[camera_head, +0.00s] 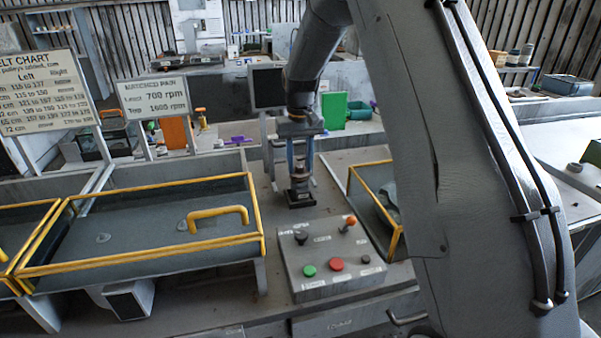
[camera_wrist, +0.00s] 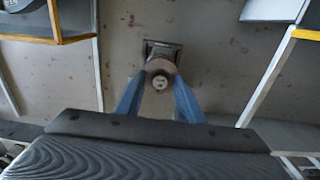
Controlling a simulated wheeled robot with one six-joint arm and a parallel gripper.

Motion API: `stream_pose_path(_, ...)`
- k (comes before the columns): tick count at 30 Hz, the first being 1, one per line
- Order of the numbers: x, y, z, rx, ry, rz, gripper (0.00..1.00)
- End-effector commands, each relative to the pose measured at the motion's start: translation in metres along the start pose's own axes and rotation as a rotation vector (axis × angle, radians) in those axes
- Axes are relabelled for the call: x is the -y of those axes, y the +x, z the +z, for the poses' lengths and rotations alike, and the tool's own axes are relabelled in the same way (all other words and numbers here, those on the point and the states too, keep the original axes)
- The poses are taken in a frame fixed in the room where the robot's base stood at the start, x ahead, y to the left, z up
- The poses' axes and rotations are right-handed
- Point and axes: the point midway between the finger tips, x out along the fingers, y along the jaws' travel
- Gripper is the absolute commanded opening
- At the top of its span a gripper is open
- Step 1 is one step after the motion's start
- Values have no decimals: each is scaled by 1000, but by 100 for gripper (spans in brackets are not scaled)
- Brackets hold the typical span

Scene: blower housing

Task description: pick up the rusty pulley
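My gripper (camera_head: 300,182) points straight down over the bench, with its two blue fingers apart. Under the fingertips is a small dark stand with a square base (camera_head: 301,203). In the wrist view the rusty pulley (camera_wrist: 157,65) is a small brownish round part with a pale bolt end (camera_wrist: 160,82) on the square plate (camera_wrist: 171,48). The fingertips of my gripper (camera_wrist: 159,80) lie at either side of the pulley, overlapping its edges in the picture. I cannot tell whether they touch it. In the head view the pulley is hard to make out between the fingers.
A control box (camera_head: 332,262) with red and green buttons stands in front of the stand. Yellow-railed guards (camera_head: 140,262) lie to the left and another (camera_head: 379,205) to the right. A dark monitor (camera_head: 266,88) and a green panel (camera_head: 334,110) are behind.

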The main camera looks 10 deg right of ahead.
Motion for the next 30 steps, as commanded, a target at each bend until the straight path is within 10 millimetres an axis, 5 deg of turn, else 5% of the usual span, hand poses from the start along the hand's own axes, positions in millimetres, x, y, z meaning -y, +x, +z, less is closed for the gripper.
stream_pose_path(1, 0, 20, 9, 29, 0, 0, 18)
stream_pose_path(8, 0, 19, 6, 30, 0, 0, 18)
stream_pose_path(22, 0, -11, 14, 19, 0, 0, 17)
stream_pose_path(24, 0, -17, 16, 16, 0, 0, 0)
stream_pose_path(30, 0, -26, 19, 11, 0, 0, 0)
